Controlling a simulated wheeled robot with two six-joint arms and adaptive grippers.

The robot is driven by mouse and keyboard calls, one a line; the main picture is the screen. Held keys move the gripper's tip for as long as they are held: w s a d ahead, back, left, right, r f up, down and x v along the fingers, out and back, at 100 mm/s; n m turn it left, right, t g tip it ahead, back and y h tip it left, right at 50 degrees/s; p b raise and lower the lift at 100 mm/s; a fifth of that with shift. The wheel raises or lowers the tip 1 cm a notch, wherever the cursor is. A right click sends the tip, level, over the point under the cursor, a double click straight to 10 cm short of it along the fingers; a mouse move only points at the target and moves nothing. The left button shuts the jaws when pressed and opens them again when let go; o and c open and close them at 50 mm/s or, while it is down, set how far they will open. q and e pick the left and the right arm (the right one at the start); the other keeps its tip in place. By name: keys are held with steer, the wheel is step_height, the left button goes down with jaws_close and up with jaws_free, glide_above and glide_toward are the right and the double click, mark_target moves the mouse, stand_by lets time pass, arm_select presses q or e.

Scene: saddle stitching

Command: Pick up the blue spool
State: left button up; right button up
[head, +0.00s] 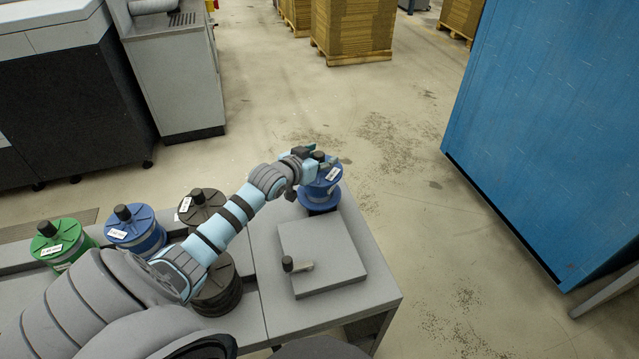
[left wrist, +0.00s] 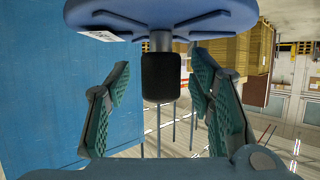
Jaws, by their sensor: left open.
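A blue spool (head: 320,194) with a white label and a black knob on top stands at the far corner of the grey table. My left gripper (head: 319,163) is at its top, open, with its fingers on either side of the knob. In the left wrist view, the spool's blue flange (left wrist: 160,14) fills the top and the black knob (left wrist: 161,77) sits between the spread teal fingers, with gaps on both sides. A second blue spool (head: 137,233) stands at the left among other spools. My right gripper is not in view.
A green spool (head: 61,243) and a dark brown spool (head: 203,207) stand beside the second blue spool; another dark spool (head: 219,291) is partly behind my arm. A flat grey block (head: 335,253) with a small handle lies near the blue spool. A large blue cabinet (head: 560,130) stands at right.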

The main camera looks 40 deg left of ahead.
arm_select(q)
steer(key=shift+s+r, duration=0.15)
steer(key=shift+s, duration=0.05)
steer(key=c, duration=0.4)
jaws_close()
steer(key=shift+w, duration=0.1)
